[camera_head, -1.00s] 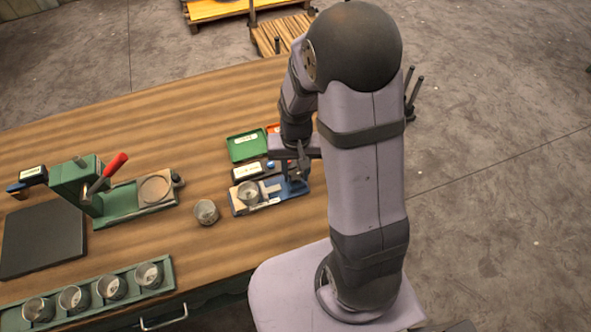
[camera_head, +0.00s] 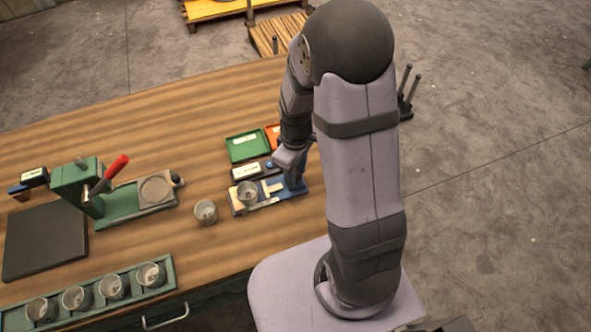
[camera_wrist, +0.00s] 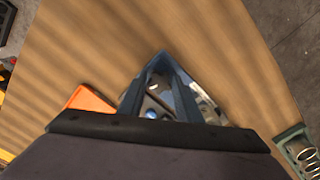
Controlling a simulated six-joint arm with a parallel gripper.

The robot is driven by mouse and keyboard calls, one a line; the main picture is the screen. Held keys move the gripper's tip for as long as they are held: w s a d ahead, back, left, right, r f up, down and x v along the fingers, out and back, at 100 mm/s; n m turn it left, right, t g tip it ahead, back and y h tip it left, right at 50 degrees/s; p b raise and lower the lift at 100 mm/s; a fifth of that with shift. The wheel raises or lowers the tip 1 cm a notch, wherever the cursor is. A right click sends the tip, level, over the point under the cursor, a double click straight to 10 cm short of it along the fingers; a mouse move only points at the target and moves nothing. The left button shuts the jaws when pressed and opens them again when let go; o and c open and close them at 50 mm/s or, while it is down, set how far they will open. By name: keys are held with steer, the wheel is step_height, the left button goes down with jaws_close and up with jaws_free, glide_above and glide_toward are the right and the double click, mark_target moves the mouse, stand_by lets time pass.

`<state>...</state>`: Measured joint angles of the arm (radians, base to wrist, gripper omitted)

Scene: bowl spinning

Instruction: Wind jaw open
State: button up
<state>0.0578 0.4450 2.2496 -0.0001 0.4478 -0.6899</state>
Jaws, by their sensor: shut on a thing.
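The small blue vise (camera_head: 296,187) lies on the bench beside my arm, with a pale jaw and a metal cup (camera_head: 247,193) at its left end. The cup sits against the pale block; whether the jaw touches it is too small to tell. My gripper (camera_head: 290,166) is over the right end of the vise, partly hidden by my own arm. In the wrist view my fingers (camera_wrist: 163,62) converge over the vise parts. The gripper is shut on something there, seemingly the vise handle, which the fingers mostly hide.
A loose cup (camera_head: 205,212) stands left of the vise. A green tray (camera_head: 247,146) and an orange tray (camera_head: 273,136) lie behind it. A green press with a red lever (camera_head: 117,166) is further left. A rack (camera_head: 28,312) of several cups lines the front edge.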

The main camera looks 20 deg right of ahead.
steer(key=shift+w+n, duration=0.15)
steer(key=shift+n, duration=1.55)
steer(key=o, duration=1)
steer(key=shift+o, duration=0.2)
steer(key=shift+r, duration=0.1)
steer(key=shift+r+b, duration=0.65)
steer(key=shift+r, duration=3)
